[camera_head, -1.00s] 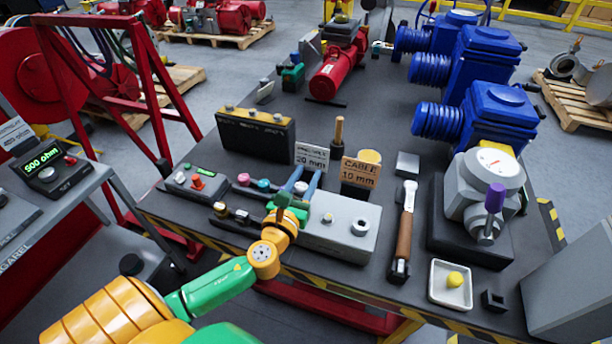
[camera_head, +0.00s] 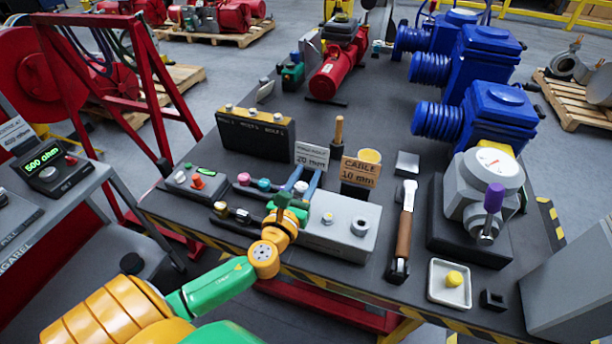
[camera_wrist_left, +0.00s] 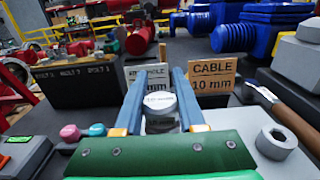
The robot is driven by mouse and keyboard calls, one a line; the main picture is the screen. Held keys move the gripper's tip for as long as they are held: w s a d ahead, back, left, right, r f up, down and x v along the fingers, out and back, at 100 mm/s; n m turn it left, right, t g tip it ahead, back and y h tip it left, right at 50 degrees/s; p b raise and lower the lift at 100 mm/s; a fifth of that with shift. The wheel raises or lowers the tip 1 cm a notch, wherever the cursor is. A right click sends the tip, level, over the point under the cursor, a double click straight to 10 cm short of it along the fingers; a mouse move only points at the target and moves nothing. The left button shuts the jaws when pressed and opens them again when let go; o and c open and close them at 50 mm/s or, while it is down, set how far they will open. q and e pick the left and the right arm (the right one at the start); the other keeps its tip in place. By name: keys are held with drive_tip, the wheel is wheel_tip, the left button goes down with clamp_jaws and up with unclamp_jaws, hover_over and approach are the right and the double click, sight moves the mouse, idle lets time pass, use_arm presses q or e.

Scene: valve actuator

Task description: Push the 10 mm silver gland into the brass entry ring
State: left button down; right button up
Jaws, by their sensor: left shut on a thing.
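My left gripper (camera_head: 302,182) comes in over the left part of a light grey box (camera_head: 345,240) on the bench. In the left wrist view its two blue fingers (camera_wrist_left: 158,105) are closed on a round silver gland (camera_wrist_left: 160,99). The print on the gland's top is too blurred to read surely. A second silver round part shows just below the gland; I cannot tell if it is the same piece. The brass entry ring cannot be made out, and may be hidden by my gripper. A grey ring with a dark hole (camera_head: 360,226) stands on the box's right side. My right gripper is not in view.
A "CABLE 10 mm" sign (camera_head: 361,173) and a "20 mm" sign (camera_head: 312,157) stand behind the box. A hammer (camera_head: 404,230) lies to its right. A black box (camera_head: 256,135) is behind left. Brass-coloured fittings (camera_head: 221,208) sit left of my gripper. A white tray (camera_head: 436,285) is front right.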

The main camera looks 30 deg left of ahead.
sight(306, 187)
use_arm(q)
drive_tip(key=shift+f, duration=0.15)
drive_tip(key=shift+f+b, duration=0.35)
drive_tip(key=shift+b, duration=0.1)
drive_tip(key=shift+f+b, duration=0.9)
drive_tip(key=shift+f, duration=0.15)
drive_tip(key=shift+c, duration=2.1)
unclamp_jaws()
drive_tip(key=b+v, duration=0.1)
drive_tip(key=v, duration=0.5)
drive_tip(key=shift+s+d+f, duration=0.1)
drive_tip(key=shift+s+d, duration=0.05)
drive_tip(key=shift+s, duration=0.4)
